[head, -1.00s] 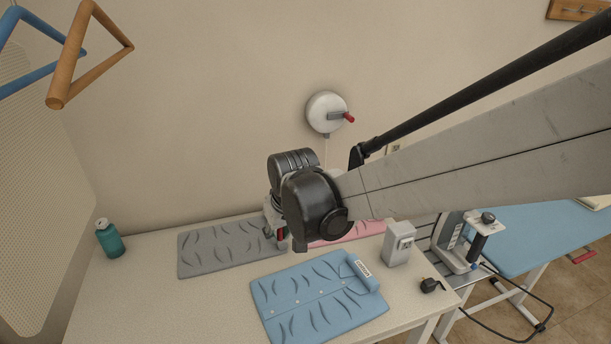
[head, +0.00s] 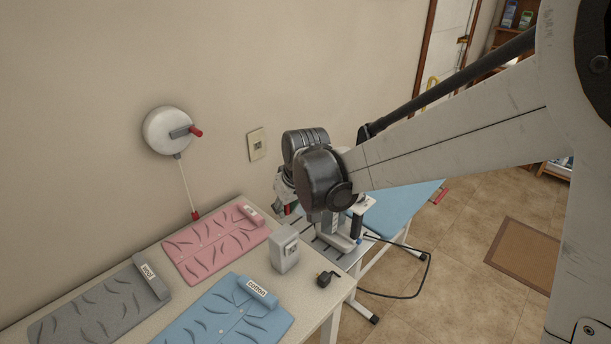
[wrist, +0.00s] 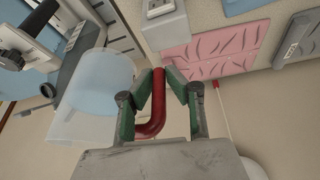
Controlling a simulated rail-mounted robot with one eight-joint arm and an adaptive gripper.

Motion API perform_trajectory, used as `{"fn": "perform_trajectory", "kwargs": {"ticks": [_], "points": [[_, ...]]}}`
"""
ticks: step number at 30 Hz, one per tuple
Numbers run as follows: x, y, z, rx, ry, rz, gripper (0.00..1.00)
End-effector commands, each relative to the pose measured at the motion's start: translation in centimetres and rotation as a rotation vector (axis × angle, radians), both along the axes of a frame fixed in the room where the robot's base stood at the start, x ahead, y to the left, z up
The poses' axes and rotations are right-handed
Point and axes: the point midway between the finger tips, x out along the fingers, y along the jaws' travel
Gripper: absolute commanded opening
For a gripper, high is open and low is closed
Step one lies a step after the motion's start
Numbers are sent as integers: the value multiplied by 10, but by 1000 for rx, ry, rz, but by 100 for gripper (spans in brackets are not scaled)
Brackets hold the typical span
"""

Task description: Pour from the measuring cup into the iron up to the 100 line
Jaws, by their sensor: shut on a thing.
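The measuring cup (wrist: 85,125) is a translucent vessel with pale blue liquid in it and a red handle (wrist: 155,115). My gripper (wrist: 160,82) is shut on that handle, one green-padded finger on each side. In the head view my gripper and the cup are mostly hidden behind my wrist. The iron (head: 340,238) stands upright on the grey stand at the table's right end, just below and right of my wrist. Its black handle (wrist: 38,20) and light body show at the upper left of the wrist view, beside the cup. I cannot read its level or lines.
Folded grey (head: 95,308), pink (head: 215,243) and blue (head: 225,318) garments lie on the table. A pale box (head: 285,252) and a black plug (head: 326,279) are near its right edge. A blue ironing board (head: 405,205) is behind the iron. A cord hangs to the floor.

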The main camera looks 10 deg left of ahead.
Motion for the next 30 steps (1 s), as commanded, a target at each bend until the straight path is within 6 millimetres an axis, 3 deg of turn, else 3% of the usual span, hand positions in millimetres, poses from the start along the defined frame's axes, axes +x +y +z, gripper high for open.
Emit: {"fn": "perform_trajectory", "kwargs": {"ticks": [21,30], "points": [[-1,2,-1,-34,-36,10,0],[14,-8,1,53,90,3,0]]}}
